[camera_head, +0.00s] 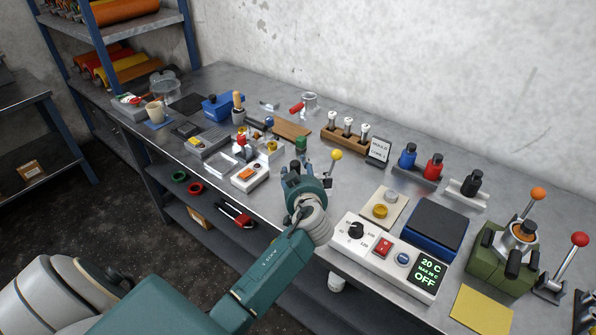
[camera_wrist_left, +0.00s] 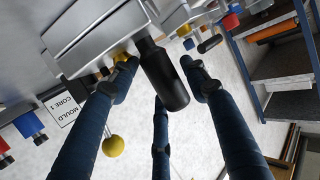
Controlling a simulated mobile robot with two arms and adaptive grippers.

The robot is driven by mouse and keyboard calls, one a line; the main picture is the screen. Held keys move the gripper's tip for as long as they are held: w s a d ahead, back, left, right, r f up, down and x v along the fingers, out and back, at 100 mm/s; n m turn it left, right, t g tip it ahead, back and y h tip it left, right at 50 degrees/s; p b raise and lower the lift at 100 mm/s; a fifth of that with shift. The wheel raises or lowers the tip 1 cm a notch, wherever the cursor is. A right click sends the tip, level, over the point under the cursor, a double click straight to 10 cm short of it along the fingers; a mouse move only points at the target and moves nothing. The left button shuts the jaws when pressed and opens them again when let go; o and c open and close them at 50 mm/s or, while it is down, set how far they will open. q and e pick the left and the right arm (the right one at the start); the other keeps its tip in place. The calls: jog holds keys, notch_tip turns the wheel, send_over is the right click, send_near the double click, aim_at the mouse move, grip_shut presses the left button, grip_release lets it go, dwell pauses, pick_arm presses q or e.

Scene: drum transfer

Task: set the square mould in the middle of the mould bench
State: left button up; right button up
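My left gripper (camera_head: 303,168) reaches over the middle of the bench (camera_head: 345,205). In the left wrist view its blue fingers (camera_wrist_left: 160,85) stand around a black cylindrical handle, with gaps visible beside it. The handle (camera_wrist_left: 168,80) runs up to a grey metal block (camera_wrist_left: 95,35). I cannot tell whether this block is the square mould; in the head view the gripper covers that spot. A lever with a yellow ball (camera_head: 336,155) stands just beyond the gripper, and its ball (camera_wrist_left: 113,146) also shows in the wrist view. My right gripper is out of view.
A control box (camera_head: 384,247) reading OFF and a dark blue-edged pad (camera_head: 437,225) are at right. A green press (camera_head: 500,252) stands farther right. Blue (camera_head: 408,156) and red (camera_head: 433,167) handled pieces line the back. Several small items crowd the left.

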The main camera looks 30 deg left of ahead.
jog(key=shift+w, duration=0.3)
pick_arm(q)
jog(key=shift+s, duration=0.1)
jog(key=shift+s+d+r, duration=0.1)
jog(key=shift+s+d, duration=0.1)
jog(key=shift+d, duration=0.05)
jog(key=b+v, duration=0.2)
jog(key=v, duration=0.9)
jog(key=shift+b, duration=0.35)
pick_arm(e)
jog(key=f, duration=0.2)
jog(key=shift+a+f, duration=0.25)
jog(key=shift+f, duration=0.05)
pick_arm(q)
jog(key=shift+s+r, duration=0.1)
jog(key=shift+s, duration=0.05)
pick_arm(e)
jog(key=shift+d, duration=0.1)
